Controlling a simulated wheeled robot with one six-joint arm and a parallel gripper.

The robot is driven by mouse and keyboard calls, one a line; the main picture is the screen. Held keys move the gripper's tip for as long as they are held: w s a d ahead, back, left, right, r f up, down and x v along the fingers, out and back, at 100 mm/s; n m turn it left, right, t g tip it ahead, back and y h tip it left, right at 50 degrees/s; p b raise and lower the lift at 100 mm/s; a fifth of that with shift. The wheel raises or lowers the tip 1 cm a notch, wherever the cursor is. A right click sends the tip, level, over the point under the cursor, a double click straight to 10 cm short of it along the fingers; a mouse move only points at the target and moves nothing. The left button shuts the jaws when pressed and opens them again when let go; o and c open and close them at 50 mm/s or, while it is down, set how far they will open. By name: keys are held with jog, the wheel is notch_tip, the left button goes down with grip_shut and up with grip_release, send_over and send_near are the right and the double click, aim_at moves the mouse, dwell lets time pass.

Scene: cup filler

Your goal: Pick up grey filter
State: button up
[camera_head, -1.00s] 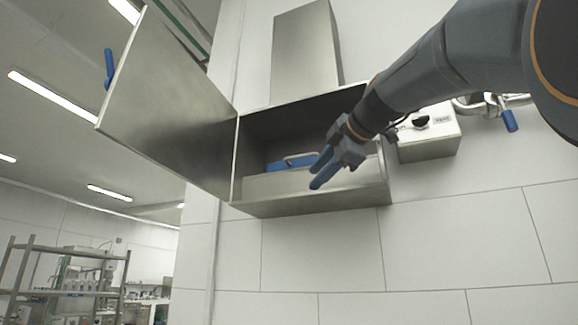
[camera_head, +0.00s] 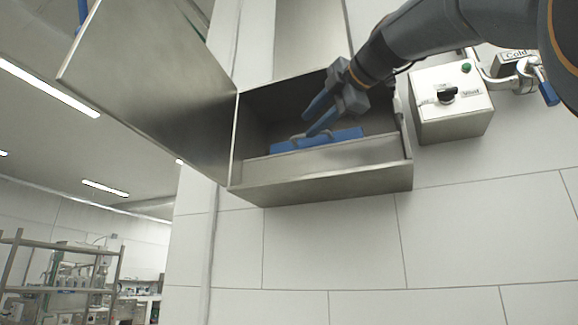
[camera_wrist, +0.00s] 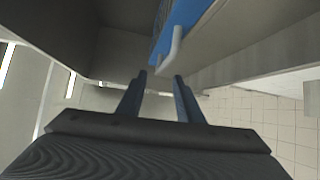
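A blue filter-like part (camera_head: 346,135) with a light grey handle sits inside the open metal box on the wall. In the wrist view its blue edge (camera_wrist: 188,22), some dark grey mesh and the bent grey handle (camera_wrist: 173,48) show at the top. I see no separate, wholly grey filter. My gripper (camera_head: 310,123) has blue fingers and reaches into the box opening from the upper right, by the handle. In the wrist view my gripper (camera_wrist: 161,82) is open with nothing between the fingers. The handle lies just beyond the fingertips.
The metal box (camera_head: 325,188) has a front wall below the filter part. Its large door (camera_head: 150,85) stands open on the left. A control box with a knob (camera_head: 475,115) and a tap with a blue lever (camera_head: 548,93) are on the right. A rack (camera_head: 60,275) stands far left.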

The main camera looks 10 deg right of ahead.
aim_at(298, 137)
jog(key=shift+p+x, duration=1.7)
jog(key=shift+x, duration=2.05)
jog(key=shift+c, duration=0.4)
grip_shut()
